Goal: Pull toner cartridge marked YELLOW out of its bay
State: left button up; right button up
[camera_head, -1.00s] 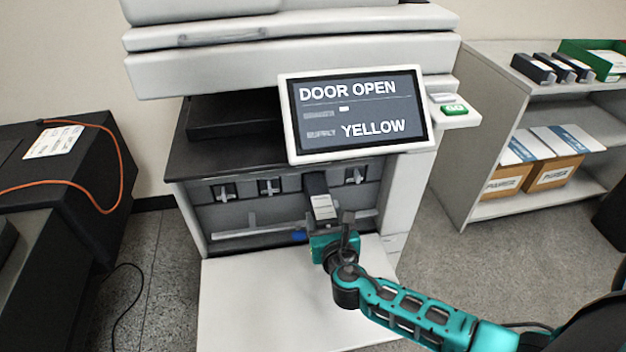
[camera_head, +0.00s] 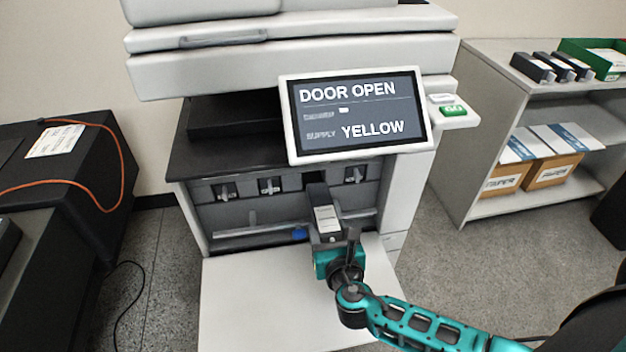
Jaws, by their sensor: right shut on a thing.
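A long dark toner cartridge (camera_head: 318,197) with a pale label on its near end sticks partway out of the third bay from the left in the printer (camera_head: 200,195). Its label is too small to read. My right gripper (camera_head: 330,240) is shut on the cartridge's near end, above the lowered white door (camera_head: 250,300). The rear of the cartridge is hidden in or near the dark bay opening (camera_head: 315,180). The screen (camera_head: 355,115) reads DOOR OPEN and YELLOW. My left gripper is not in view.
Other bays with latches (camera_head: 268,186) sit on both sides of the open one. The screen overhangs the bays from above. A shelf (camera_head: 480,120) with cartridges and paper boxes stands right; a dark cabinet (camera_head: 90,170) with an orange cable stands left.

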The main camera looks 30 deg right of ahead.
jog(key=shift+r, duration=0.1)
jog(key=shift+s+a+r+p, duration=0.15)
jog(key=shift+s+r+p, duration=0.15)
jog(key=shift+s+p, duration=0.2)
jog(key=shift+s+a+r+p, duration=0.1)
jog(key=shift+s+r+p, duration=0.25)
jog(key=shift+s, duration=0.2)
jog(key=shift+r+p+v, duration=0.2)
jog(key=shift+p+v, duration=0.4)
jog(key=shift+v, duration=0.4)
jog(key=shift+r+p+v, duration=0.15)
jog(key=shift+p+v, duration=0.45)
jog(key=shift+v, duration=0.4)
jog(key=shift+w, duration=0.1)
jog(key=shift+r, duration=0.1)
